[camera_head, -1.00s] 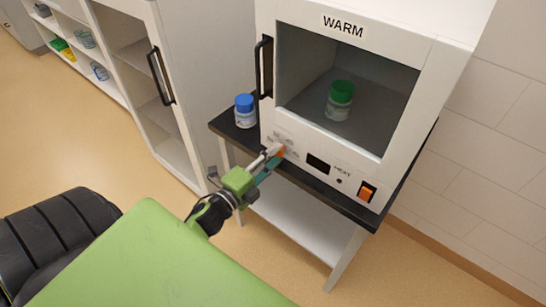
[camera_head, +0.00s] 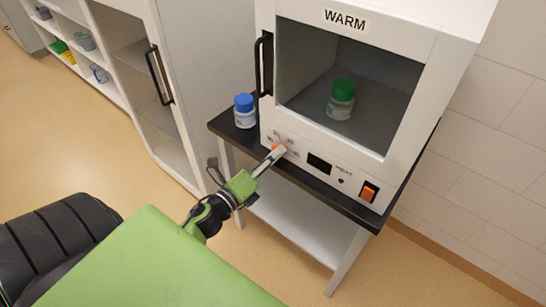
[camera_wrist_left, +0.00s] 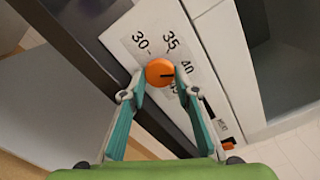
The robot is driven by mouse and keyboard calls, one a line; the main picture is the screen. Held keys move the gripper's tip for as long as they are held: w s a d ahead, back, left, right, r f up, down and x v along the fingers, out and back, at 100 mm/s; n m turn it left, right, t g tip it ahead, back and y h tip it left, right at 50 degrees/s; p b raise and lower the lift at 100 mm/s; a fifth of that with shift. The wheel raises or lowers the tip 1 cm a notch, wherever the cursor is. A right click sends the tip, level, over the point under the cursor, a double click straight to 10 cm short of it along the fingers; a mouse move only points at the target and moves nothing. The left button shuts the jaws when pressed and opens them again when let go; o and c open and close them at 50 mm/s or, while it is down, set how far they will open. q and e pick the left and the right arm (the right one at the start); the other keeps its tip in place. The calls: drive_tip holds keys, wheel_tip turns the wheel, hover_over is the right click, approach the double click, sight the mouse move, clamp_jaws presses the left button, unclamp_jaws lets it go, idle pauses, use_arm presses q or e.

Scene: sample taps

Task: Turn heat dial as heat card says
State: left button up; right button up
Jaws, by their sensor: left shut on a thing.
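The orange heat dial (camera_wrist_left: 160,71) sits on the white front panel of the heating cabinet (camera_head: 413,140). My left gripper (camera_wrist_left: 158,80) has its two teal fingers on either side of the dial, shut on it. The dial's dark mark points to the right in the wrist view, near the 40 and a lower, partly hidden number. The 30 and 35 labels are clear of the fingers. In the head view the dial (camera_head: 280,149) is mostly hidden by the gripper. A sign reading WARM (camera_head: 344,20) is above the cabinet's window. My right gripper is not in view.
A green-capped bottle (camera_head: 341,99) stands inside the cabinet. A blue-capped bottle (camera_head: 244,111) stands on the black table top (camera_head: 223,125) left of it. A dark display (camera_head: 318,163) and an orange switch (camera_head: 369,191) are right of the dial. A black door handle (camera_head: 264,65) sticks out.

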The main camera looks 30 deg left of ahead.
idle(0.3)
use_arm(q)
drive_tip(key=o, duration=1.1)
drive_tip(key=shift+c, duration=0.2)
drive_tip(key=s, duration=1.2)
drive_tip(key=shift+a, duration=0.4)
drive_tip(key=s+d+f+n+g+y, duration=0.1)
drive_tip(key=s+d+f+n+g, duration=0.3)
drive_tip(key=f, duration=0.8)
drive_tip(key=s+a+f+n+g, duration=0.1)
drive_tip(key=f+n, duration=0.5)
drive_tip(key=f, duration=0.5)
drive_tip(key=s+d+f+n+g+y, duration=0.1)
drive_tip(key=s+d+f+n+g, duration=0.3)
drive_tip(key=f, duration=0.8)
drive_tip(key=s+d+f+n+g, duration=0.1)
drive_tip(key=s+f+n+g, duration=0.3)
drive_tip(key=s+f, duration=0.4)
drive_tip(key=s+d+f+n+g, duration=0.1)
drive_tip(key=s+f+n+g, duration=0.3)
drive_tip(key=s+f, duration=0.4)
drive_tip(key=s, duration=0.6)
drive_tip(key=shift+d+f+h+p, duration=0.25)
drive_tip(key=shift+f+h+p, duration=0.05)
drive_tip(key=shift+f+h, duration=0.1)
